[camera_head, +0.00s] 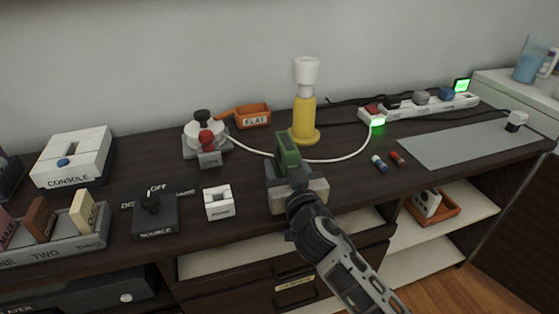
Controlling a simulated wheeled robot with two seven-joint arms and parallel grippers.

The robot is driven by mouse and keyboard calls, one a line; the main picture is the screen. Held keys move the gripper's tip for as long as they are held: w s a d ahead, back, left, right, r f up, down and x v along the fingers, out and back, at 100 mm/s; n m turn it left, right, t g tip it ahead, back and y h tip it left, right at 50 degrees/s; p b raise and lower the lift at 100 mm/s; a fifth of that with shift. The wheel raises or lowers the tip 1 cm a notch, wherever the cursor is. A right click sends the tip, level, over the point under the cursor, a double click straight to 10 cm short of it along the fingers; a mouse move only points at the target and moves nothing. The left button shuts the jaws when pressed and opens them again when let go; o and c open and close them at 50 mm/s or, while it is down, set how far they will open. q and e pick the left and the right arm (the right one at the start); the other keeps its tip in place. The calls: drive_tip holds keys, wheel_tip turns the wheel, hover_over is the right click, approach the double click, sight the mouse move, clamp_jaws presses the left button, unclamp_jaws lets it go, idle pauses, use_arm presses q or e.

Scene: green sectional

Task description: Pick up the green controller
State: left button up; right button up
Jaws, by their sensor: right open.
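The green controller (287,150) is an upright green block near the middle of the dark wooden top, in front of the yellow lamp-like stand. Its lower part sits at a light grey block (314,188), partly hidden by my gripper. My right gripper (291,177) comes in from the lower right and is at the controller's near, lower side. Its jaws are open. I cannot tell whether they touch the controller or lie around it. My left gripper is not in view.
Close by stand a yellow stand with white top (304,118), a small white box (219,203), a black switch block (154,213) and a red-knobbed device (207,145). A white cable runs behind the controller to a green-lit box (375,118).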

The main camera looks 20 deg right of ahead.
drive_tip(key=shift+s, duration=0.1)
drive_tip(key=c, duration=1.1)
drive_tip(key=shift+r, duration=0.1)
clamp_jaws()
